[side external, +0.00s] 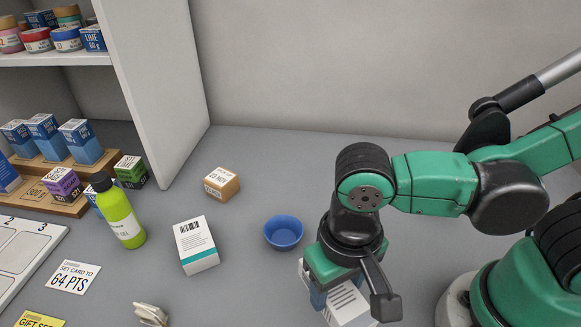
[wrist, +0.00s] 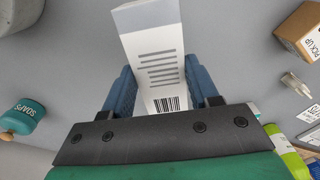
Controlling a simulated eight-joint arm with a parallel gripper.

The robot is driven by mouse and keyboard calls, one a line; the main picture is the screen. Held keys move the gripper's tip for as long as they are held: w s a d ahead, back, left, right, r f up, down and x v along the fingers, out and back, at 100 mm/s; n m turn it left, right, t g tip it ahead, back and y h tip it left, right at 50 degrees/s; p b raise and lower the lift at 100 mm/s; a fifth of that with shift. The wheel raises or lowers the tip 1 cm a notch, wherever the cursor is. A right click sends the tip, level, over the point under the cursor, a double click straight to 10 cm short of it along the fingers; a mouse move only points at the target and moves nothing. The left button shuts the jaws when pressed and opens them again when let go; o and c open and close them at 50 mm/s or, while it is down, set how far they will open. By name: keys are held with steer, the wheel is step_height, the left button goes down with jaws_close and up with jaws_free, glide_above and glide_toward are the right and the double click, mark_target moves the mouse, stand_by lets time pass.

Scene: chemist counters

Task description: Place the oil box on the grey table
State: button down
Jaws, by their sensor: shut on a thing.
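My gripper (side external: 331,292) points down near the bottom of the side view, right of the blue bowl. In the wrist view its two blue fingers (wrist: 162,88) are shut on the sides of a white box (wrist: 155,45) with printed lines and a barcode. The held box also shows under the gripper in the side view (side external: 350,308), partly hidden by the fingers. I read no oil name on it. I cannot tell whether it touches the grey table (side external: 255,285). Another white box (side external: 196,245) with a teal stripe and barcode lies on the table, left of the bowl.
The blue bowl (side external: 284,233), a small cardboard box (side external: 221,184) and a green bottle (side external: 120,212) stand on the table. A teal soaps jar (wrist: 25,117) is left in the wrist view. Shelves and boxes fill the left. The table behind the bowl is clear.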

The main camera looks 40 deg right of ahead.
mark_target(333, 304)
steer(key=shift+f, duration=2.5)
steer(key=shift+f, duration=0.2)
steer(key=shift+c, duration=1.1)
jaws_free()
